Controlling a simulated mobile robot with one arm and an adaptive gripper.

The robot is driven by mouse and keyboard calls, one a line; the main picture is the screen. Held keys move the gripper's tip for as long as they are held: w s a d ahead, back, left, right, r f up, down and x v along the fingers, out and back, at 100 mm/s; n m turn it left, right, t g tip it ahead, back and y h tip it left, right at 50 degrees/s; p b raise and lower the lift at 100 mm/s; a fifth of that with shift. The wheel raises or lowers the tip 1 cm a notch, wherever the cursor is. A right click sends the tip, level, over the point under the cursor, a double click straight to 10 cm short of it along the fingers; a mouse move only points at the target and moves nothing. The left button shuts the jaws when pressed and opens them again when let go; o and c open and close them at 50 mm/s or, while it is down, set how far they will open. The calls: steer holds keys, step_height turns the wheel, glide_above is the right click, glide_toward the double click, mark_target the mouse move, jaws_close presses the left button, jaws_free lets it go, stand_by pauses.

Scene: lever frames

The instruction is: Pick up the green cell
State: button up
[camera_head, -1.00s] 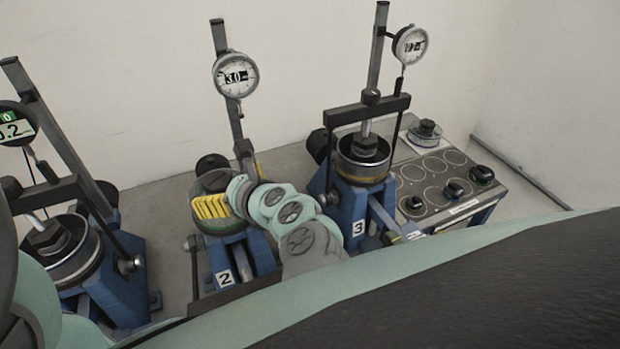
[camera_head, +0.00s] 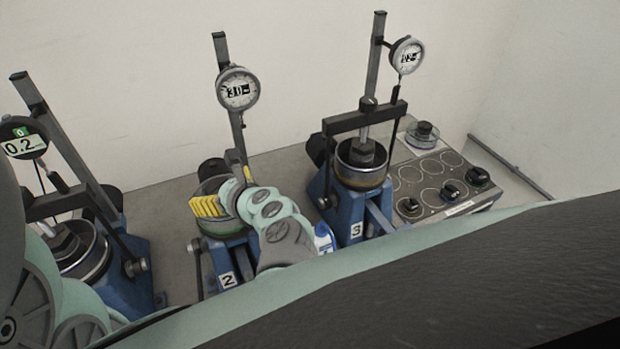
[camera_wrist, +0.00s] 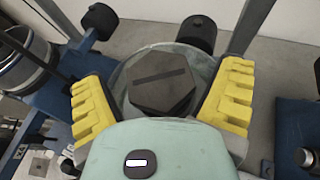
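The green cell (camera_head: 222,231) sits in the blue stand marked 2, a round clear-walled cup with a green band low on it. In the wrist view, its clear rim (camera_wrist: 124,75) surrounds a dark hexagonal block (camera_wrist: 161,82). My gripper (camera_wrist: 160,98) is over this cell, its yellow fingers spread on either side of it. The fingers look close to the wall; whether they touch it is hard to tell. In the head view, one yellow finger (camera_head: 208,206) shows at the cell's left side, and my pale green wrist hides its right side.
Stand 2's dial gauge (camera_head: 238,88) and post rise behind the cell. Stand 3 (camera_head: 345,205) is to the right, with a crossbar over its cell. Another stand (camera_head: 115,270) is at left. A panel with knobs (camera_head: 430,185) holds a small clear cell (camera_head: 423,135).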

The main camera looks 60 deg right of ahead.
steer(key=shift+r, duration=0.1)
steer(key=c, duration=1.3)
steer(key=shift+o, duration=0.2)
steer(key=shift+r, duration=0.1)
steer(key=shift+r+b, duration=0.7)
steer(key=shift+r, duration=0.35)
steer(key=s+a+r+b, duration=0.1)
steer(key=s+a+b, duration=0.1)
steer(key=s, duration=0.5)
steer(key=s+a+r+b, duration=0.1)
steer(key=s+a+b, duration=0.1)
steer(key=s, duration=0.6)
steer(key=shift+s+a+r, duration=0.15)
steer(key=shift+a+r, duration=0.2)
steer(key=shift+a, duration=0.15)
